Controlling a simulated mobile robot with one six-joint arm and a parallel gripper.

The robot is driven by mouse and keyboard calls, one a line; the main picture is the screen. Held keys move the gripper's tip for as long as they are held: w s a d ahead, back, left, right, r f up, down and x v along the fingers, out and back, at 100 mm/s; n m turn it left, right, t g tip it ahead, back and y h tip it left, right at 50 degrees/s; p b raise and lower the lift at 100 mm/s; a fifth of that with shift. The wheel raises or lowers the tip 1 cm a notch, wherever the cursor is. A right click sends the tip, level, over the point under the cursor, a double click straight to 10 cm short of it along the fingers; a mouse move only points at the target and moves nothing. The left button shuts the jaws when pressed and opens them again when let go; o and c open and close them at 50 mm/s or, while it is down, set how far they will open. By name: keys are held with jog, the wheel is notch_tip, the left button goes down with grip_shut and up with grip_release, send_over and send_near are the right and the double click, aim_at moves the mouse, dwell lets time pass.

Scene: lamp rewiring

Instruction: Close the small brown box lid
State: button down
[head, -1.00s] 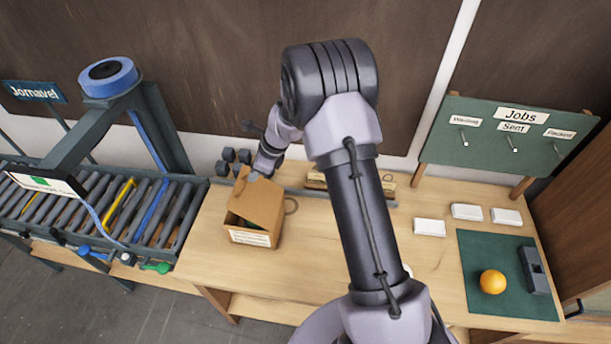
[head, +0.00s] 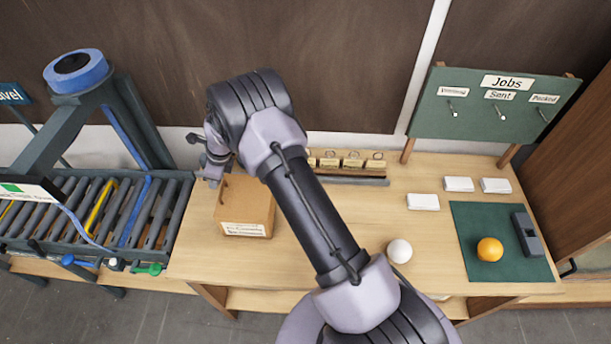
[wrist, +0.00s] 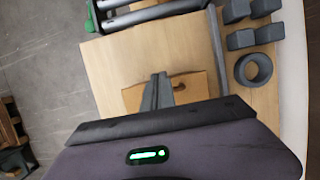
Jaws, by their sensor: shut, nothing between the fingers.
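The small brown box (head: 245,222) stands on the left part of the wooden workbench, its white label facing front. Its lid (head: 252,190) is down over the top; I cannot tell if it lies fully flush. My gripper (head: 215,181) is at the box's back left edge, partly hidden by my own wrist. In the wrist view the shut, empty fingers (wrist: 158,90) reach over the brown box (wrist: 194,88), which shows on both sides of them. Whether the fingers touch the lid is unclear.
A roller conveyor (head: 100,215) with a dark frame stands left of the bench. A white ball (head: 399,251), an orange (head: 489,250) and white cards (head: 423,202) are to the right. Dark blocks (wrist: 255,36) show in the wrist view.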

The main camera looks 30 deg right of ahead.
jog(key=shift+b+x, duration=0.55)
jog(key=shift+x, duration=0.35)
jog(key=shift+r, duration=0.1)
